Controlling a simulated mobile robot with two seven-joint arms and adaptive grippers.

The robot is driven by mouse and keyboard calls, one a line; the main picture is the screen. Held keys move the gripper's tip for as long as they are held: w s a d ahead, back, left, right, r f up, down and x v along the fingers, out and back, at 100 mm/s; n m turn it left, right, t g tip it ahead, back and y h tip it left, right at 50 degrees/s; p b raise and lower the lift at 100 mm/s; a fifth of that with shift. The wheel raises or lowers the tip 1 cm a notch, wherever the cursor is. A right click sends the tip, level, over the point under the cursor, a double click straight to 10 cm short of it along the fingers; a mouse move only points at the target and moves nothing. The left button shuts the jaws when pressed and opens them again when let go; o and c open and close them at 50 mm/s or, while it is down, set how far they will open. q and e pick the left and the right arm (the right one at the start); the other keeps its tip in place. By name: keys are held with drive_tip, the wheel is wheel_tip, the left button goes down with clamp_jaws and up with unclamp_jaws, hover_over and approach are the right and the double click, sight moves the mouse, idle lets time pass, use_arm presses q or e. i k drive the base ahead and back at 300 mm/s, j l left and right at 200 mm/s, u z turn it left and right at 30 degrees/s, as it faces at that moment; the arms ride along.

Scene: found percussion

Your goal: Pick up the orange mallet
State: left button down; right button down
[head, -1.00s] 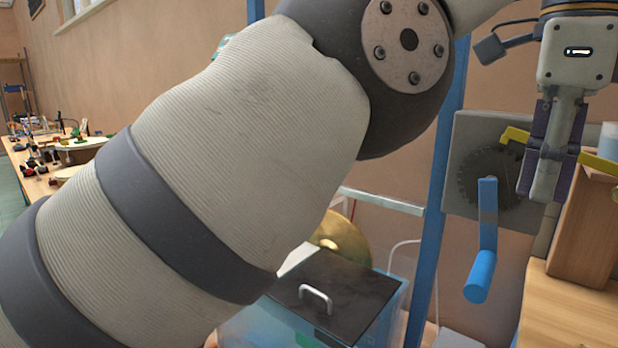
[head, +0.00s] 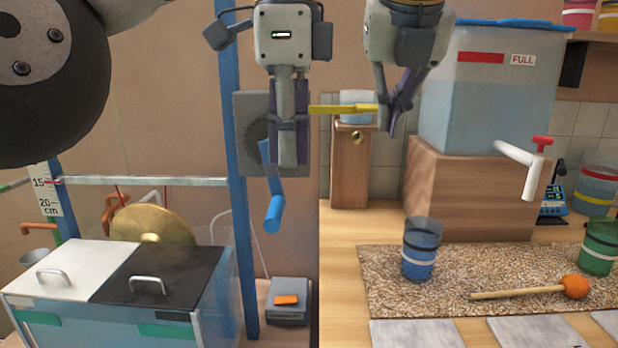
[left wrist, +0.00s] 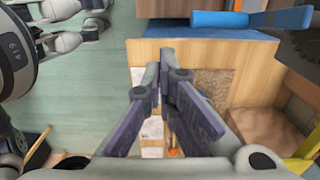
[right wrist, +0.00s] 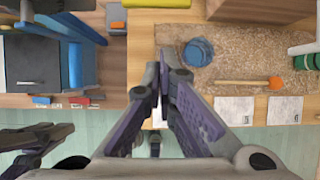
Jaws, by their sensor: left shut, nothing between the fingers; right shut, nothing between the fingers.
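The orange mallet lies on the speckled mat (head: 385,285) at the lower right of the head view, with its round orange head (head: 574,287) to the right and its pale wooden handle (head: 515,293) to the left. In the right wrist view the mallet head (right wrist: 303,90) is at the right. My left gripper (head: 288,160) is shut and empty, in front of the blue crank. My right gripper (head: 392,125) is shut and empty, above and to the left of the mat. Neither gripper touches the mallet.
A blue cup (head: 421,250) stands on the mat left of the mallet, and a green cup (head: 600,245) stands at its right. A large water tank (head: 490,100) with a white spout sits on a wooden block behind. Sheets (head: 416,334) lie along the front.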

sight(574, 286)
drive_tip(key=k, duration=1.2)
drive_tip(key=j, duration=0.05)
